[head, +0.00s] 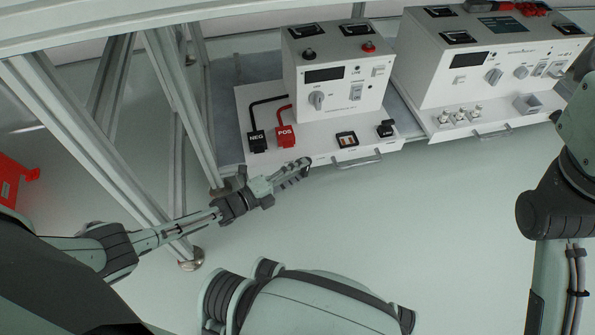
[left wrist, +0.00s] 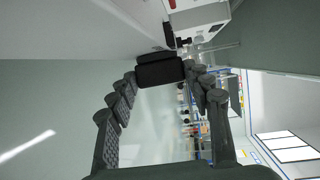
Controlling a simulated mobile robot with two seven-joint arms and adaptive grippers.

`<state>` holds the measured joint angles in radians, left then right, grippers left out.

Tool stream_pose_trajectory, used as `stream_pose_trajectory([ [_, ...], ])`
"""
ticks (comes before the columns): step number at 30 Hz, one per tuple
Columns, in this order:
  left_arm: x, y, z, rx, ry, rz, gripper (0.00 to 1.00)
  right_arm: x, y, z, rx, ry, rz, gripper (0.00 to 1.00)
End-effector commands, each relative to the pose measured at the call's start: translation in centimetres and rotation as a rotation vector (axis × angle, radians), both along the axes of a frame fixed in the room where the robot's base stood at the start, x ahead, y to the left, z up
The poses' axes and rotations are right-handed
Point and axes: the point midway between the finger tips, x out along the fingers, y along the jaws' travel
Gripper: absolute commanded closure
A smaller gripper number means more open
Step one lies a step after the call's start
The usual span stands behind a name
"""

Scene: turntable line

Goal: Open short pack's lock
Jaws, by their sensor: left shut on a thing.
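The short pack (head: 340,85) is the smaller white unit, with a dark display and a knob. It stands on a white shelf (head: 316,143) with a metal handle (head: 360,160) on its front edge. My left gripper (head: 302,170) is at that front edge, left of the handle. In the left wrist view my left gripper (left wrist: 162,76) has its fingertips against both sides of a black block (left wrist: 160,69) beside the white shelf front. The block appears to be the lock; its latch position is hard to tell. My right gripper is out of view.
The shelf holds a black NEG plug (head: 256,141), a red POS plug (head: 286,137), a small dark-framed part (head: 346,139) and a black part (head: 386,128). A longer pack (head: 490,60) stands to the right.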

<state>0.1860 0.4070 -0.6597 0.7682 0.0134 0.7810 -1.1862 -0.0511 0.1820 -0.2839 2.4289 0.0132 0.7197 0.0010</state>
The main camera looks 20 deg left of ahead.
Motion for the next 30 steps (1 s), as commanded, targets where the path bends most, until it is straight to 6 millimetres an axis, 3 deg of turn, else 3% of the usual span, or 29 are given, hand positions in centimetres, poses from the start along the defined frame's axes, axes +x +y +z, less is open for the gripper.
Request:
stream_pose_trajectory([
  [1,0.2,0.2,0.0,0.001,0.002,0.006,0.49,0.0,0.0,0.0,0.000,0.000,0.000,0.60],
  [6,0.2,0.1,0.0,0.000,0.001,0.004,0.29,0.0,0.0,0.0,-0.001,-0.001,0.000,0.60],
  [17,-0.4,0.4,0.0,0.001,0.001,0.002,0.29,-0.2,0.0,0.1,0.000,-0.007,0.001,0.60],
  [30,-5.6,3.9,0.7,0.001,0.001,0.003,0.29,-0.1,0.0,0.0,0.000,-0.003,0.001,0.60],
])
